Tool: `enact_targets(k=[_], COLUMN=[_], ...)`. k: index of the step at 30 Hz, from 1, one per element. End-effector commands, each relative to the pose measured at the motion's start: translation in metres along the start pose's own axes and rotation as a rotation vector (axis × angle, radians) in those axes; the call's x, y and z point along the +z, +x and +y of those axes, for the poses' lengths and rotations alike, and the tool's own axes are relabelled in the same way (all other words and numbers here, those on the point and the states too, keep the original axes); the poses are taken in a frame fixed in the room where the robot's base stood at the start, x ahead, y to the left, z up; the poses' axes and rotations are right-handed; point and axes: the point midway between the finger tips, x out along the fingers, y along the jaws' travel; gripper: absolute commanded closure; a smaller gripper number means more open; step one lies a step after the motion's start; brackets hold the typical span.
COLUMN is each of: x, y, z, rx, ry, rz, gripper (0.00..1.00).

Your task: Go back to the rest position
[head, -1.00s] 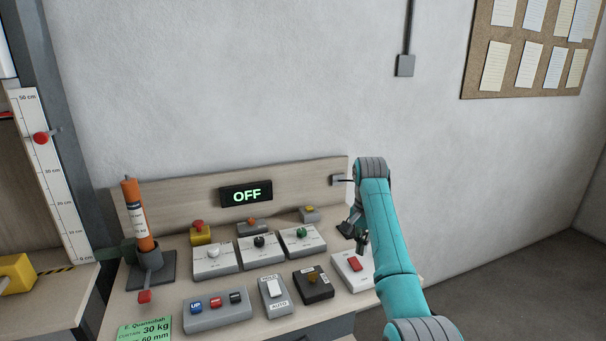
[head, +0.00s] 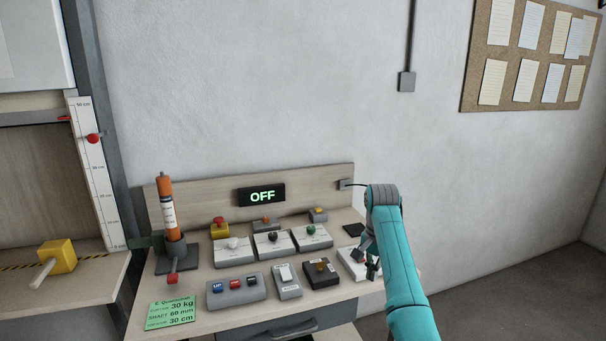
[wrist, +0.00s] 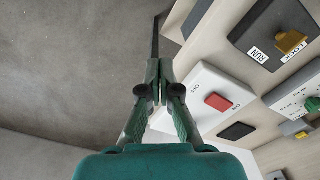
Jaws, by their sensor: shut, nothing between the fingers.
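My gripper (head: 372,268) hangs from my teal arm at the right end of the wooden control desk (head: 205,318). Its fingers are shut and hold nothing. In the head view it partly hides the white box with the red switch (head: 359,257). In the wrist view my gripper (wrist: 158,100) points past the desk's edge, with floor beyond. The red switch (wrist: 218,102) lies just right of the fingers there. I cannot tell how high the fingertips are above the desk.
The desk carries an UP/DOWN button box (head: 236,287), a rocker switch box (head: 287,282), a RUN/LOCK key box (head: 321,272) and knob boxes (head: 272,243). The display (head: 262,195) reads OFF. An orange cylinder (head: 167,210) stands at left. Open floor (head: 500,310) lies right.

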Motion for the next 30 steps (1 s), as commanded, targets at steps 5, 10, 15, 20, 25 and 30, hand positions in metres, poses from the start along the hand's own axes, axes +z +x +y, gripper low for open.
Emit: enact_targets(k=[5, 10, 15, 20, 25, 30], x=[0.002, 0.005, 0.012, 0.027, 0.050, 0.078], y=[0.024, 0.057, 0.103, 0.164, 0.227, 0.280], z=[0.001, 0.004, 0.010, 0.022, 0.042, 0.066], rx=[-0.016, -0.035, -0.062, -0.101, -0.146, -0.188], ry=[-0.012, -0.031, -0.055, -0.093, -0.137, -0.180], rz=[0.018, 0.042, 0.076, 0.128, 0.194, 0.261], gripper=[1.00, 1.00, 1.00, 1.00, 1.00, 1.00])
